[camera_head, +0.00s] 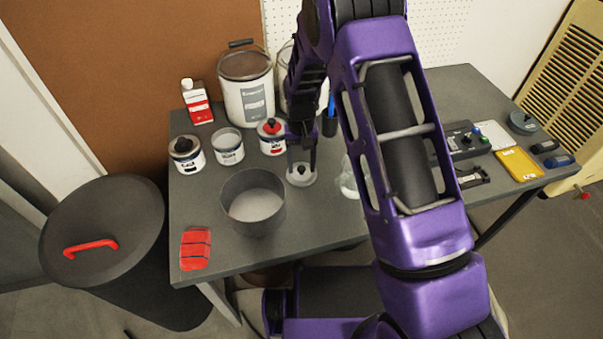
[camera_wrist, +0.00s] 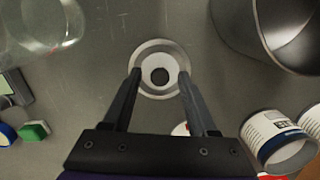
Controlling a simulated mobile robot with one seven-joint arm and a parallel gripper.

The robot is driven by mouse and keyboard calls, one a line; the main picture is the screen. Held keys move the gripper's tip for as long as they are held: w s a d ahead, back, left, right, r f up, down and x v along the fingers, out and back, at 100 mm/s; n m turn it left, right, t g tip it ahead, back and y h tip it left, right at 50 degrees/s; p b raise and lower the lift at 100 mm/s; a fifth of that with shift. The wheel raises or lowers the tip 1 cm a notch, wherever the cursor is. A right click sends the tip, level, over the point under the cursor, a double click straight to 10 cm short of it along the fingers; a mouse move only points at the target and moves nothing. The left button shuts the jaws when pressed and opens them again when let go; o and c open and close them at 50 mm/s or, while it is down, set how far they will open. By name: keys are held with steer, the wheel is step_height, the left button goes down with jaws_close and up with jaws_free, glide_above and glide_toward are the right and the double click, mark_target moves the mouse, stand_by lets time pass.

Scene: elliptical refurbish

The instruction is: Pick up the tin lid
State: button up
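The tin lid (camera_head: 301,179) is a small round, pale grey disc with a dark knob at its centre. It lies on the grey table, to the right of the dark grey pot. In the wrist view the lid (camera_wrist: 160,62) is at the upper middle, seen from above. My gripper (camera_wrist: 159,73) is open, with one fingertip to each side of the dark knob and over the lid's rim. In the head view my gripper (camera_head: 302,158) is right above the lid. I cannot tell whether the fingers touch it.
The open pot (camera_head: 253,222) is close on the left. Paint cans (camera_head: 229,152) and a large bucket (camera_head: 247,95) stand behind it. A clear glass vessel (camera_head: 349,184) is close on the right. Red pieces (camera_head: 195,248) lie front left; the table's front middle is clear.

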jaws_close()
steer(key=shift+r, duration=0.1)
